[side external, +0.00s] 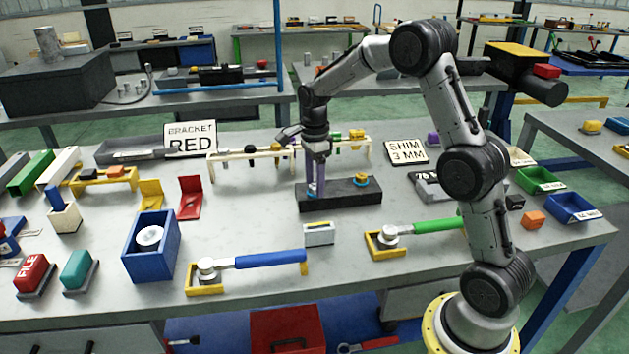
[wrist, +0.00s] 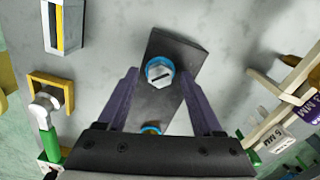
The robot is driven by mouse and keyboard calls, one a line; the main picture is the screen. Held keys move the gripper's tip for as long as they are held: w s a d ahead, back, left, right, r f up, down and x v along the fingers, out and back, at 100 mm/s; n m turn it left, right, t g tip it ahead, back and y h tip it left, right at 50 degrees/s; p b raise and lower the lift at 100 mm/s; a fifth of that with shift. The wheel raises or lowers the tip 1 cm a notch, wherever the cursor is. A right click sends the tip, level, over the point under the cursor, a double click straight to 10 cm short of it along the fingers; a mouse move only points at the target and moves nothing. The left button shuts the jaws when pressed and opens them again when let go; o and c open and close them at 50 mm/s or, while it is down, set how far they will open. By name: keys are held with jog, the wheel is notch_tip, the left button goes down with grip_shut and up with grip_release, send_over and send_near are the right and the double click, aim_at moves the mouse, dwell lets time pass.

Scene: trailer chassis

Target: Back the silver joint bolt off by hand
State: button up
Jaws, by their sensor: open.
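The silver joint bolt (wrist: 159,73) has a slotted head ringed in blue. It stands on the dark joint block (wrist: 190,50), which shows in the side view as a long black bar (side external: 343,195) on the table. My gripper (wrist: 160,76) is open, its purple fingers on either side of the bolt head with a gap on both sides. A second, brass-coloured bolt (side external: 361,180) with a blue ring is on the block's right part. It is partly hidden in the wrist view.
A cream tool rack (side external: 240,164) stands just behind the block. A small grey box (side external: 319,234), a blue-handled wrench (side external: 270,260) and a green-handled wrench (side external: 435,226) lie in front.

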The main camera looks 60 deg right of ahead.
jog(key=shift+f, duration=0.1)
jog(key=shift+c, duration=0.3)
grip_shut()
